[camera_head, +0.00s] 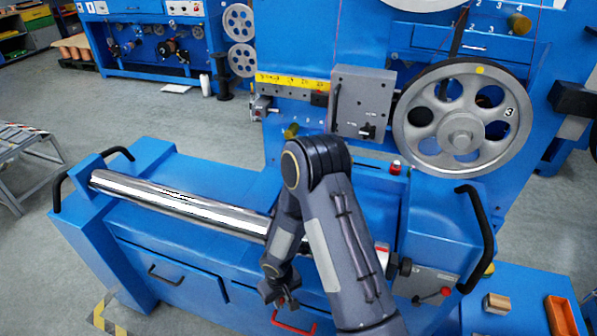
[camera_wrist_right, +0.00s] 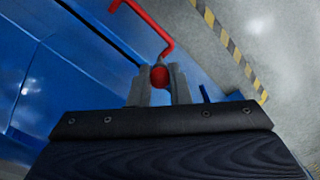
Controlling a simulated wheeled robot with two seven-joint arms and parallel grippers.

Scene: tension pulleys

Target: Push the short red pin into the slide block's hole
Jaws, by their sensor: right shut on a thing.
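My right arm comes in from the bottom and bends down in front of the blue machine. My right gripper (camera_head: 281,299) is low at its front, by a red handle. In the right wrist view, the gripper (camera_wrist_right: 159,88) is shut on a small red rounded piece (camera_wrist_right: 159,76), which looks like the head of the red pin. Its shank cannot be made out. A grey block (camera_head: 362,100) stands on the blue panel beside a yellow marked strip (camera_head: 292,80); I cannot tell whether it is the slide block. No hole is clearly visible. My left gripper is out of view.
A bent red handle (camera_head: 294,322) is on the machine front; it also shows in the right wrist view (camera_wrist_right: 147,25). A shiny roller (camera_head: 180,204) lies across the machine top. A large spoked wheel (camera_head: 462,118) is at the right. Open floor lies to the left.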

